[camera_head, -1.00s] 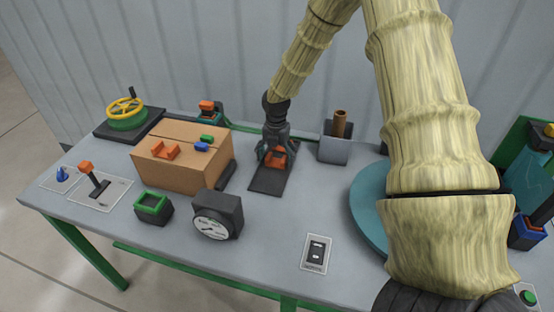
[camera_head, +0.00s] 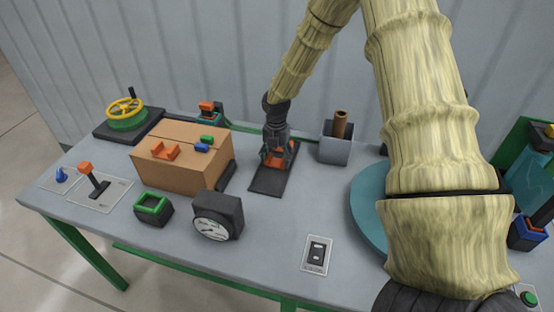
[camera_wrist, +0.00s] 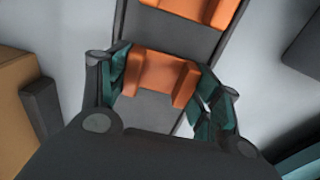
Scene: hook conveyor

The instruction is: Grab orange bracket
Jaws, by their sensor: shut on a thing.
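My gripper (camera_head: 276,163) is over the dark hook conveyor strip (camera_head: 268,182) at the middle of the table. It is shut on an orange bracket, which shows between the fingers. In the wrist view the orange bracket (camera_wrist: 160,72) sits between the two teal-padded fingertips of my gripper (camera_wrist: 160,90), with the conveyor strip (camera_wrist: 160,106) below it. I cannot tell whether the bracket touches the strip. A second orange bracket (camera_wrist: 197,9) lies farther along the strip, cut by the top edge.
A cardboard box (camera_head: 178,176) stands left of the strip, with an orange bracket (camera_head: 165,150) and green and blue pieces on top. A grey holder (camera_head: 334,150) with a brown cylinder stands to the right.

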